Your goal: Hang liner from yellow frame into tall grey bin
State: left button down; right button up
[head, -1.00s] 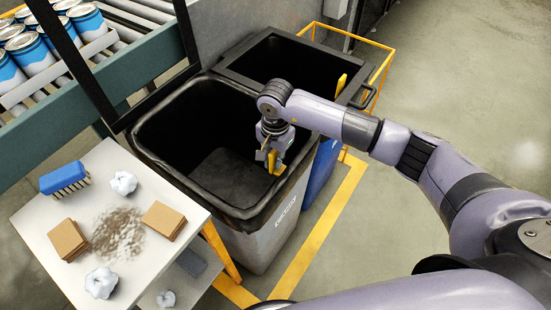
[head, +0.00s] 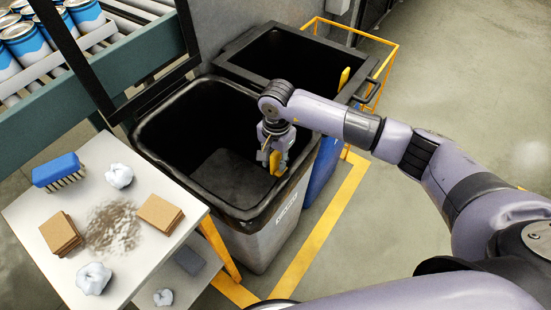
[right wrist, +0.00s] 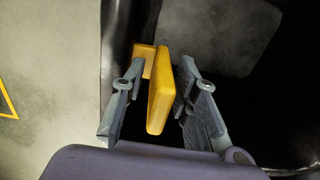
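The tall grey bin (head: 262,247) stands in the middle of the head view. A black liner (head: 168,112) lines it, with its dark edge folded over the rim. My right gripper (head: 272,160) is just inside the bin's right rim, pointing down. A yellow tab (head: 279,162) sits at its fingers there. In the right wrist view the fingers (right wrist: 160,95) stand on either side of the yellow tab (right wrist: 160,92), with a gap on the left. My left gripper is not in view.
A white table (head: 125,265) at the left holds a blue brush (head: 56,168), brown blocks (head: 160,212), and white crumpled pieces (head: 119,176). A conveyor with blue cans (head: 30,50) runs at the upper left. Open floor (head: 450,90) lies to the right.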

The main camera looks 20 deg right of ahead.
jog(key=shift+o, duration=0.3)
notch_tip(320, 180, up, 12)
jog(key=shift+s, duration=0.1)
dwell(0.4)
dwell(0.4)
